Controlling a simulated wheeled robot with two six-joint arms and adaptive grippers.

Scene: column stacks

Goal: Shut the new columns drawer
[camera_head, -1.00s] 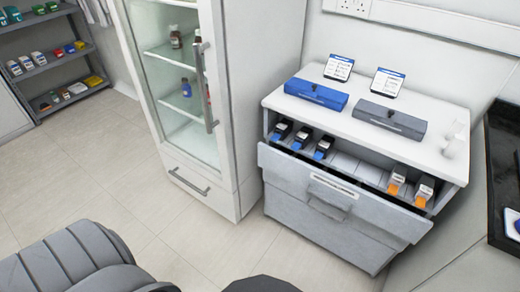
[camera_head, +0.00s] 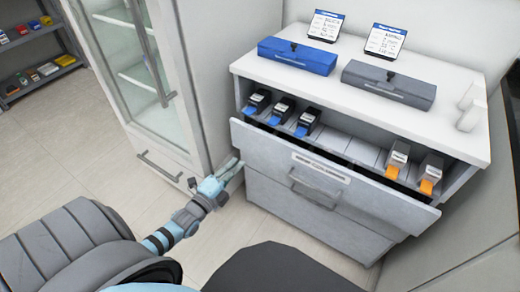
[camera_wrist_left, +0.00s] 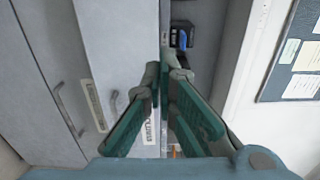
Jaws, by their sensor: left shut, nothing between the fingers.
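The columns drawer (camera_head: 265,150) is the top drawer of the grey cabinet and stands pulled out. Its front carries a label and a bar handle (camera_head: 313,190). Inside are blue-tipped columns (camera_head: 282,108) on the left and orange-tipped columns (camera_head: 397,160) on the right. In the left wrist view the gripper (camera_wrist_left: 164,78) reaches over the drawer front (camera_wrist_left: 112,45), with a blue column (camera_wrist_left: 183,38) beyond. I cannot tell whether it touches the front. My right gripper is out of view.
On the cabinet top (camera_head: 260,68) stand a blue box (camera_head: 297,56), a grey box (camera_head: 388,84) and two cards. A glass-door fridge (camera_head: 150,70) stands close on the left.

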